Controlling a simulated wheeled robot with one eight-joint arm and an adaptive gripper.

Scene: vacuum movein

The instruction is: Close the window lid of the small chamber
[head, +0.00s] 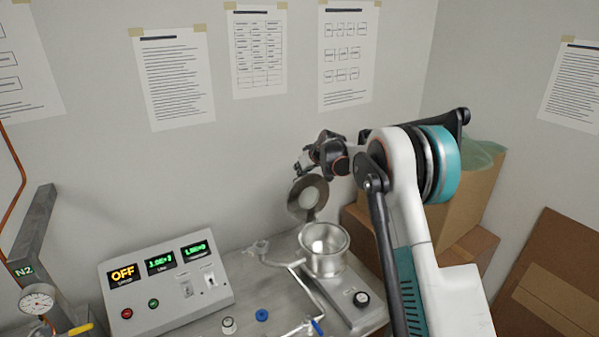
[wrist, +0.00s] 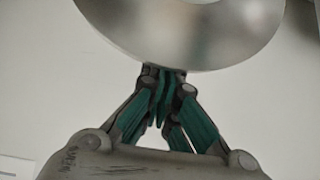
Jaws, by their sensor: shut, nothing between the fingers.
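The small chamber (head: 325,250) is a silvery metal pot with an open top, standing on the bench at the centre right. Its window lid (head: 308,197) is a metal disc with a pale round window, standing raised and steeply tilted above the chamber's back left. In the wrist view, the curved metal rim of the lid (wrist: 185,52) fills the top. My gripper (wrist: 165,70) has its teal fingers together at that rim, with nothing held between them. Whether the fingertips touch the lid cannot be told. In the head view my gripper (head: 302,168) is beside the lid's upper edge.
A control box (head: 165,283) with lit displays stands on the left of the bench. A pressure gauge (head: 37,299) is at the far left. Metal pipes (head: 300,278) with a blue handle run left of the chamber. Cardboard boxes (head: 470,205) stand behind my arm at right.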

